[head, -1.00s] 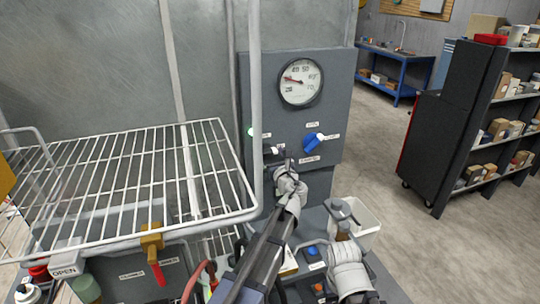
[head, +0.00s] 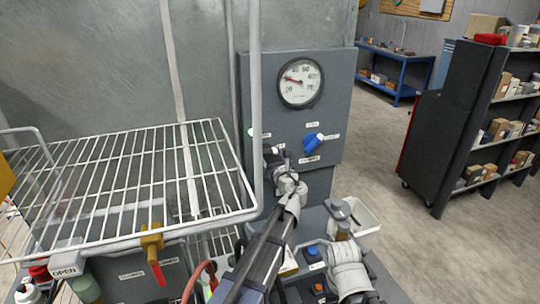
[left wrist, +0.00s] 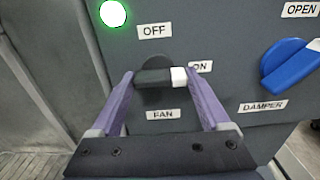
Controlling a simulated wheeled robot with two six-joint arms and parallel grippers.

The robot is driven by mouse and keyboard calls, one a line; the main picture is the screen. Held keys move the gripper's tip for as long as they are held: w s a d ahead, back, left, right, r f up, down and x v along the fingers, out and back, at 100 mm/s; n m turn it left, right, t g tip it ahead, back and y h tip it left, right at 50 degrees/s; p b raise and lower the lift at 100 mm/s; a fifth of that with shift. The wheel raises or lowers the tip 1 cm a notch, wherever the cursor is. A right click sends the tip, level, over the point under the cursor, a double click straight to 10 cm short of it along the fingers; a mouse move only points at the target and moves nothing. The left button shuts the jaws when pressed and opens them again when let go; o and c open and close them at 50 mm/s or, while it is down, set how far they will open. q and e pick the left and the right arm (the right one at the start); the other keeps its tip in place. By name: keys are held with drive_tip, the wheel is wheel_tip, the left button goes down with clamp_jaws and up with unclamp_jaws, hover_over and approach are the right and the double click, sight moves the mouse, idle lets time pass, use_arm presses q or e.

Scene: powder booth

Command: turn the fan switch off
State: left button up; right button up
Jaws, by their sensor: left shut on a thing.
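The fan switch (left wrist: 158,77) is a black handle with a white tip on the grey control panel (head: 290,125). In the left wrist view it lies level, its white tip to the right beside the ON label (left wrist: 201,67). The OFF label (left wrist: 154,31) is above it and the FAN label (left wrist: 163,114) below. My left gripper (left wrist: 156,82) has its purple fingers on either side of the handle and is shut on it. In the head view the left gripper (head: 272,156) is at the panel's lower left and covers most of the switch. My right gripper's fingers cannot be made out.
A green lamp (left wrist: 113,13) glows at the switch's upper left. The blue damper handle (head: 314,143) is close on the right, below a round gauge (head: 301,82). A wire rack (head: 120,180) stands left of my arm. A white bin (head: 362,222) is at the lower right.

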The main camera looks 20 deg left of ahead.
use_arm(q)
drive_tip(key=n, duration=0.4)
drive_tip(key=shift+n, duration=0.3)
drive_tip(key=n, duration=0.4)
drive_tip(key=shift+n, duration=0.3)
drive_tip(key=n, duration=0.4)
drive_tip(key=shift+s+a, duration=0.1)
drive_tip(key=shift+n, duration=2.4)
drive_tip(key=o, duration=1.2)
